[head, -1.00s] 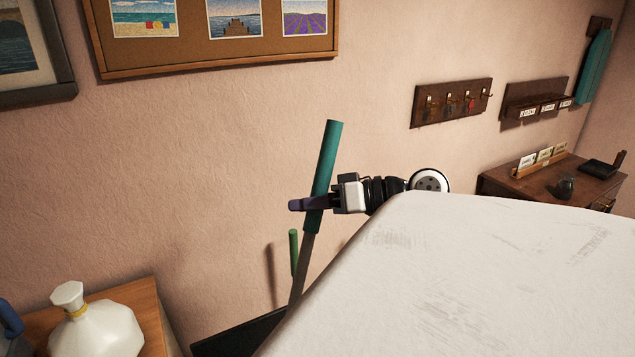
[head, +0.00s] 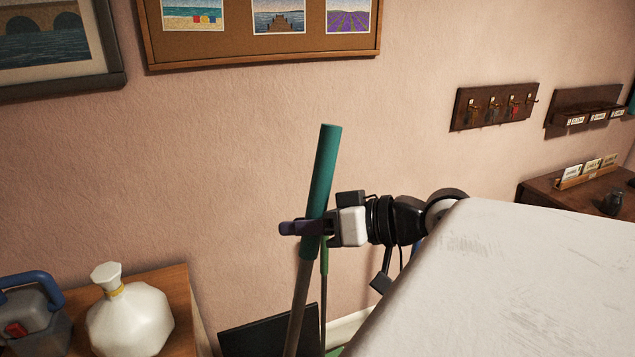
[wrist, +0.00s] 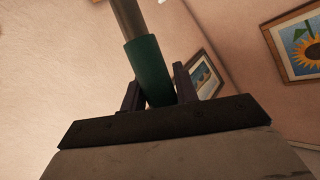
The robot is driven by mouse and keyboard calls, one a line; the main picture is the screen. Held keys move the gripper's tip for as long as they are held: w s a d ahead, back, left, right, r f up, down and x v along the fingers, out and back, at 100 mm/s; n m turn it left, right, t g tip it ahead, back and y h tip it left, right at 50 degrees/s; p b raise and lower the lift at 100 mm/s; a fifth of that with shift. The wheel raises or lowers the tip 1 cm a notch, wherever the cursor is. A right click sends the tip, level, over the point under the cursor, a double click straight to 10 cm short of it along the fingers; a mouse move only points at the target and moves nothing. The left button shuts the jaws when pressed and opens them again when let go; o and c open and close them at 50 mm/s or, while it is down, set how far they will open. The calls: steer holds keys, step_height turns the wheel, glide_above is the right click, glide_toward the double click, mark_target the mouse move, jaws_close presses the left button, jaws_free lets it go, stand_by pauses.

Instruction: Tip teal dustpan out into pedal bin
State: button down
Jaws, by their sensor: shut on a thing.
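The teal handle (head: 323,165) of the long-handled dustpan stands nearly upright in the head view, tilted slightly, with a grey-brown shaft (head: 301,290) running down out of the picture. My gripper (head: 300,228) is shut around the lower part of the teal grip. The wrist view also shows the teal grip (wrist: 149,70) between the two dark fingers of my gripper (wrist: 158,88). The dustpan's pan is below the frame, so its contents and tilt are hidden. I cannot make out the pedal bin in either view.
A wooden cabinet top (head: 180,295) at lower left holds a white bottle (head: 130,318) and a blue-handled box (head: 32,310). A thin green pole (head: 324,265) and a black panel (head: 262,332) are near the wall. A desk (head: 560,196) stands at right.

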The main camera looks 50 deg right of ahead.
steer(key=a+r+n+h+b, duration=0.1)
steer(key=a+r+b, duration=0.1)
steer(key=a, duration=1)
steer(key=a+r+n+h+b, duration=0.1)
steer(key=a+r+b, duration=0.1)
steer(key=a, duration=1)
steer(key=shift+w+n+b, duration=0.3)
steer(key=shift+d, duration=0.1)
stand_by(0.8)
